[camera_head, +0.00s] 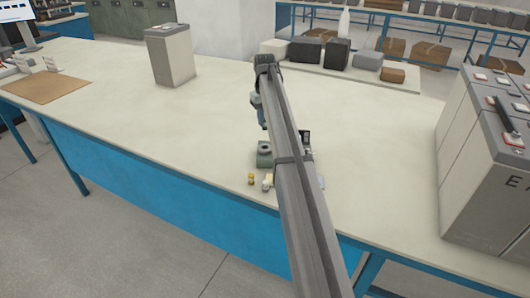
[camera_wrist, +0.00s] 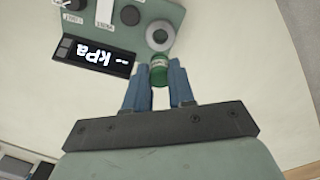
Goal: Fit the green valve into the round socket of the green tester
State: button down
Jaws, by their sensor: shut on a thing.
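The green valve (camera_wrist: 159,74) is gripped between the two blue fingers of my gripper (camera_wrist: 158,84) in the wrist view. The green tester (camera_wrist: 108,8) lies just beyond it, with a pale ring around a dark round socket (camera_wrist: 159,36). The valve appears just short of the ring in the picture; I cannot tell its height above the tester. A lit display (camera_wrist: 94,54) reading kPa is on the tester's left. In the head view my arm covers much of the tester (camera_head: 264,159), and the valve cannot be made out.
A small yellow piece (camera_head: 251,180) and a pale piece (camera_head: 267,182) stand near the table's front edge. Large grey battery blocks (camera_head: 468,170) stand at right. A grey box (camera_head: 171,55) stands at back left. The table (camera_head: 120,100) is clear left of the tester.

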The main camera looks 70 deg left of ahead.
jog(key=shift+d+f+n, duration=0.1)
jog(key=shift+d+n, duration=0.05)
jog(key=shift+n, duration=0.25)
jog(key=shift+f, duration=4.9)
jog(key=shift+f, duration=0.1)
jog(key=c, duration=1)
grip_release()
jog(key=shift+o, duration=0.2)
notch_tip(320, 180, up, 12)
jog(key=shift+r, duration=0.1)
jog(key=shift+s, duration=0.1)
